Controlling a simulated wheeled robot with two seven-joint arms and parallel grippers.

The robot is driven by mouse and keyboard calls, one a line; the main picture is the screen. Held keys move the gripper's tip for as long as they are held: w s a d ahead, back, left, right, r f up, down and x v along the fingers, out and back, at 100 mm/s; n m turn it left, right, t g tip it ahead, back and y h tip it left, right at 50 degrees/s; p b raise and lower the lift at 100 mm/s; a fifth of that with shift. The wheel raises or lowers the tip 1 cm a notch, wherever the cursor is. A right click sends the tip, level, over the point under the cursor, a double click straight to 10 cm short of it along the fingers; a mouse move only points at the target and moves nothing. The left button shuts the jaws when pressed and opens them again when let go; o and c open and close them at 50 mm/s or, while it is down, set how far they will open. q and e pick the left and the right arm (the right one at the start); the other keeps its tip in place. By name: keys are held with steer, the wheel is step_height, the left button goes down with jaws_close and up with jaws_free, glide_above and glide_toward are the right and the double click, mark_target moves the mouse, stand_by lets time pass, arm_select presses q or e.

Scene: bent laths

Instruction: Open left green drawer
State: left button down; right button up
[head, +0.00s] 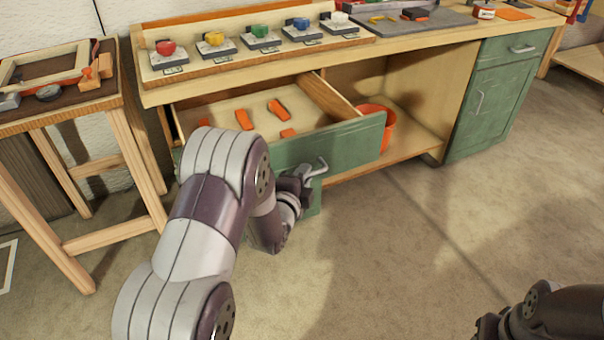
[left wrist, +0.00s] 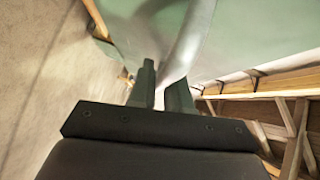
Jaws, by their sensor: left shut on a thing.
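The left green drawer (head: 355,142) is pulled out from the workbench in the head view, its wooden inside showing. Several orange pieces (head: 278,109) lie in it. A silver handle (head: 316,168) is on its green front. My left gripper (head: 304,178) is at that handle. In the left wrist view the two dark fingers (left wrist: 162,90) are shut on the curved metal handle (left wrist: 190,45), with the green front behind it. My arm hides the left part of the drawer front. My right arm shows at the bottom right of the head view; its fingertips are not clear.
An orange bucket (head: 376,122) stands in the open bay right of the drawer. A green cabinet (head: 492,100) is at the bench's right end. A wooden stool-like table (head: 125,130) stands at the left. Several coloured knobs (head: 260,32) sit on the bench top. The floor in front is clear.

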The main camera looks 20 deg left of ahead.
arm_select(q)
steer(key=c, duration=1.2)
jaws_free()
steer(key=s+r+p, duration=0.1)
steer(key=s+p, duration=0.1)
steer(key=s, duration=1)
steer(key=shift+s+d+r, duration=0.25)
steer(key=shift+d+r, duration=0.15)
steer(key=shift+d, duration=0.05)
